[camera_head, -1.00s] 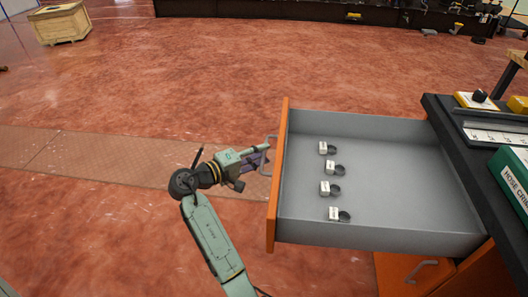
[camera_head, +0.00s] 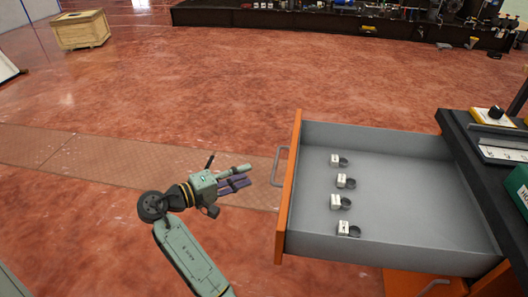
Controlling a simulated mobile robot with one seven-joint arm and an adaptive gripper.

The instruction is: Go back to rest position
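My gripper (camera_head: 243,177) is to the left of the open drawer, apart from the drawer handle (camera_head: 279,165). Its fingers look spread and hold nothing. My arm comes up from the bottom edge, bent at the wrist. The drawer (camera_head: 380,240) is pulled out, with an orange front (camera_head: 288,190) and grey inside.
Several small pale-labelled pieces with dark rings, one of them here (camera_head: 342,182), stand in a row in the drawer. A black workbench (camera_head: 460,125) is at right. A wooden crate (camera_head: 82,32) is far left. The red floor left of the drawer is clear.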

